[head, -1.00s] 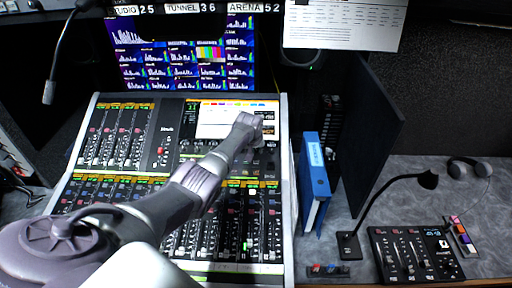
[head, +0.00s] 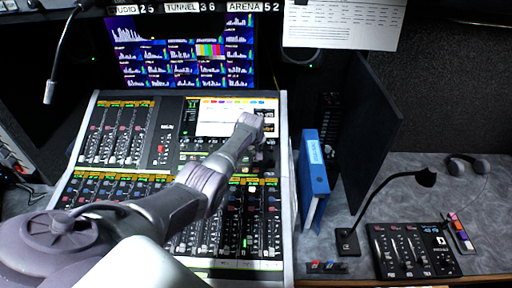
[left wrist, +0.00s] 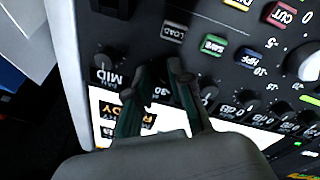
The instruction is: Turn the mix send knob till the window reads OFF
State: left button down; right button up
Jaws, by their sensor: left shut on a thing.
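My left gripper (left wrist: 161,75) reaches down to the mixing console (head: 97,200), at the panel right of its touchscreen (head: 212,122). Its fingers are shut on a knob, which they and the gripper body mostly hide. An upside-down label that looks like MIX (left wrist: 103,76) is just left of the fingers in the left wrist view. A dark window (left wrist: 140,108) with orange letters is partly covered by the left finger; I cannot read it whole. Small windows (head: 268,128) also show beside the touchscreen in the head view, too small to read. My right gripper is out of view.
Other knobs (left wrist: 235,106) and the LOAD (left wrist: 173,31) and SAVE (left wrist: 214,44) buttons lie close to the fingers. A blue binder (head: 313,175) stands right of the console.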

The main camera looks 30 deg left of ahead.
pick_arm(q)
jog(key=c, duration=1)
grip_release()
jog(key=shift+c, duration=0.2)
jog(key=v, duration=1.2)
jog(key=shift+s, duration=0.1)
